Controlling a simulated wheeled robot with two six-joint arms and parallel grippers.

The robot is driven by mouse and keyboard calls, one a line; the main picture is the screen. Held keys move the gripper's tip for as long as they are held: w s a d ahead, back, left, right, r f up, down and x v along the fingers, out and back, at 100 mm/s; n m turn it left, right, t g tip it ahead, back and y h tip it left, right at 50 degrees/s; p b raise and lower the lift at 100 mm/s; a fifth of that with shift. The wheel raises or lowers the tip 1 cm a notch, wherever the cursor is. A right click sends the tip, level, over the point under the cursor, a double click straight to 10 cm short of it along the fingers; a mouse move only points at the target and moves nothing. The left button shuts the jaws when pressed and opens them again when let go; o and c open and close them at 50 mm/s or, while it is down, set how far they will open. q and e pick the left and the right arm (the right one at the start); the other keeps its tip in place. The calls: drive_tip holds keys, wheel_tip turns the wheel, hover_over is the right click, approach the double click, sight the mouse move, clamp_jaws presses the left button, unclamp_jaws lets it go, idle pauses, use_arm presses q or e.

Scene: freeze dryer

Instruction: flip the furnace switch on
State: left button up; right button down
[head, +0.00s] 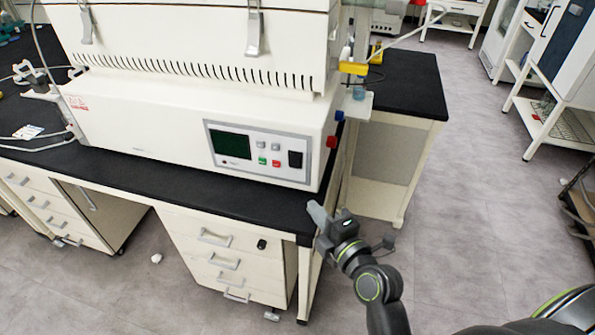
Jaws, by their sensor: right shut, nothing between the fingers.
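The furnace (150,115) is a large white box unit on the black bench. Its front panel (237,148) at the lower right has a dark green screen, small buttons, a green and a red one among them, and a black rocker switch (295,159) at its right end. I cannot tell which way the switch is set. My right gripper (318,214) is shut and empty. It is at the bench's front right corner, below and right of the switch and apart from the panel. My left gripper is not in view.
The black benchtop (150,173) has a narrow free strip before the furnace. A red knob (332,142) sticks out at the furnace's right side. White drawers (225,240) stand below. A second black-topped bench (410,85) is behind right.

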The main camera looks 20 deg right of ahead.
drive_tip(key=p, duration=0.5)
approach(290, 165)
drive_tip(key=w+a, duration=0.2)
drive_tip(key=w, duration=0.2)
drive_tip(key=shift+w+d+f, duration=0.15)
drive_tip(key=shift+w+d, duration=0.1)
drive_tip(key=shift+w, duration=0.15)
drive_tip(key=shift+w+d+f, duration=0.15)
drive_tip(key=shift+w+d, duration=0.05)
drive_tip(key=shift+w, duration=0.25)
